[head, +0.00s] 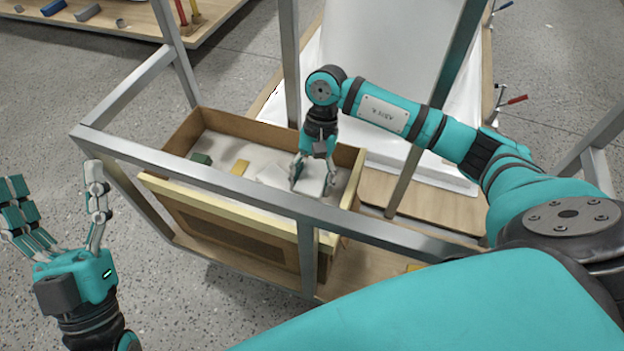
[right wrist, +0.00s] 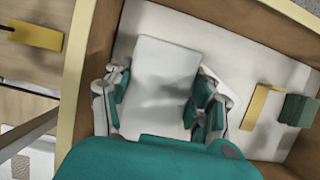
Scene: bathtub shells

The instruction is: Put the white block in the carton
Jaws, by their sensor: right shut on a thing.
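The white block (right wrist: 165,70) is between the fingers of my right gripper (right wrist: 160,105) in the right wrist view. In the head view the block (head: 315,184) shows low inside the carton (head: 232,122), near its right end. My right gripper (head: 312,178) reaches down into the carton and is shut on the block. Whether the block touches the carton's pale floor cannot be told. My left gripper (head: 56,205) is at the lower left, outside the carton, empty with its fingers spread open.
A yellow block (head: 240,167) and a dark green block (head: 201,159) lie in the carton's left part. Metal frame bars (head: 250,185) cross in front of and beside it. Another yellow block (right wrist: 35,35) lies outside the carton. A bench with tools (head: 150,40) stands at upper left.

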